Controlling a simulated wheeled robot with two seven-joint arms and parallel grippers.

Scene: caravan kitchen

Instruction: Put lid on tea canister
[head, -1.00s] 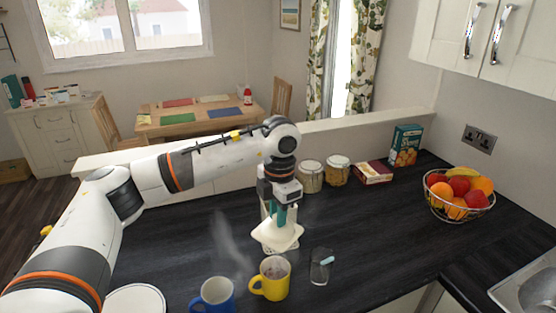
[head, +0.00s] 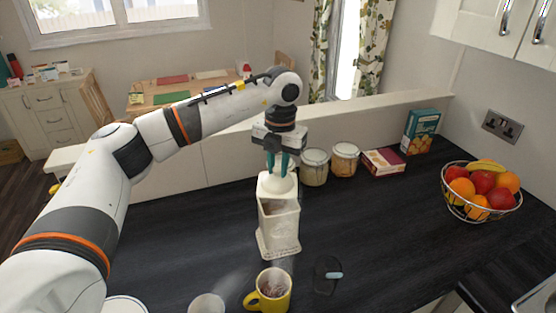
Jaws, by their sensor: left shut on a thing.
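The tea canister (head: 279,238) is a tall cream box with a patterned base, standing upright on the dark worktop. Its brownish inside shows through the opening at its top. My left gripper (head: 278,170) points down above the canister with its teal fingers shut on the cream lid (head: 277,187). The lid is at the far side of the opening, which is partly uncovered. I cannot tell whether the lid touches the rim. My right gripper is not in view.
A yellow mug (head: 271,290) and the top of another mug (head: 206,304) stand in front. A dark glass (head: 326,276) is at their right. Two jars (head: 314,168), boxes (head: 384,162) and a fruit basket (head: 478,208) stand behind and right.

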